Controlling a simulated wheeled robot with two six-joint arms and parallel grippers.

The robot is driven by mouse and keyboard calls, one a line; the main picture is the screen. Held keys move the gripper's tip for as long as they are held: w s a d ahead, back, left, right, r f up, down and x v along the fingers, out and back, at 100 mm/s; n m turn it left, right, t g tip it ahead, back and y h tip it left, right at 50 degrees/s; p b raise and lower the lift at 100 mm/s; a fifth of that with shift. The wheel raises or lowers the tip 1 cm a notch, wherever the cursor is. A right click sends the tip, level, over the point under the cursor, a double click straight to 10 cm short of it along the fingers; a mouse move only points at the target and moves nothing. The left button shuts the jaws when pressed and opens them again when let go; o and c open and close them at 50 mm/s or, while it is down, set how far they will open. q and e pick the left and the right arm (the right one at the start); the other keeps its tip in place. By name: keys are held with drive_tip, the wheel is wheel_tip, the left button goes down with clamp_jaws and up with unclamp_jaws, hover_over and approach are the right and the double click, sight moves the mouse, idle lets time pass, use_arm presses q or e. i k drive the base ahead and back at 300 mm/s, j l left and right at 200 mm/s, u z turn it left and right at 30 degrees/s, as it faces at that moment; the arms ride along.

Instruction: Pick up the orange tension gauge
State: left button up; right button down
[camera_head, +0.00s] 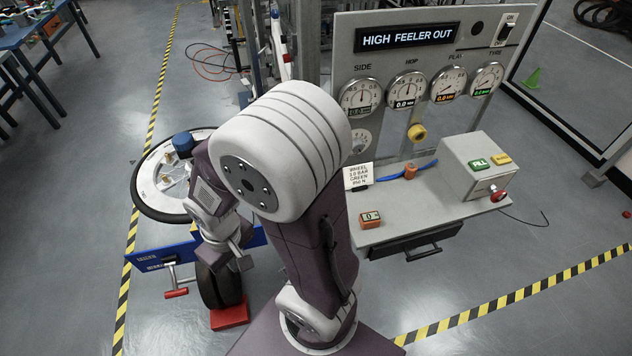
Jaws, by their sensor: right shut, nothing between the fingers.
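A small orange box with a "0" display, which looks like the orange tension gauge (370,219), sits at the front left of the grey bench shelf (425,210), right of my arm. My right gripper (241,256) is left of my large white arm joint, pointing down above the black tyre and the blue bar. It is well apart from the gauge, shut and empty. My left gripper is not in view.
A panel with several dials (405,90) rises behind the shelf. A spoked wheel (160,205) is at left. My arm hides the middle.

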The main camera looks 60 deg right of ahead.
sight(367, 220)
drive_tip(key=z, duration=2.6)
drive_tip(key=i+l+u, duration=0.15)
drive_tip(key=u, duration=0.3)
drive_tip(key=i+l+u, duration=0.25)
drive_tip(key=u, duration=0.15)
drive_tip(key=i+l+u, duration=0.1)
drive_tip(key=l+u, duration=0.2)
drive_tip(key=u, duration=0.15)
drive_tip(key=i+l+u, duration=0.1)
drive_tip(key=l+u, duration=0.3)
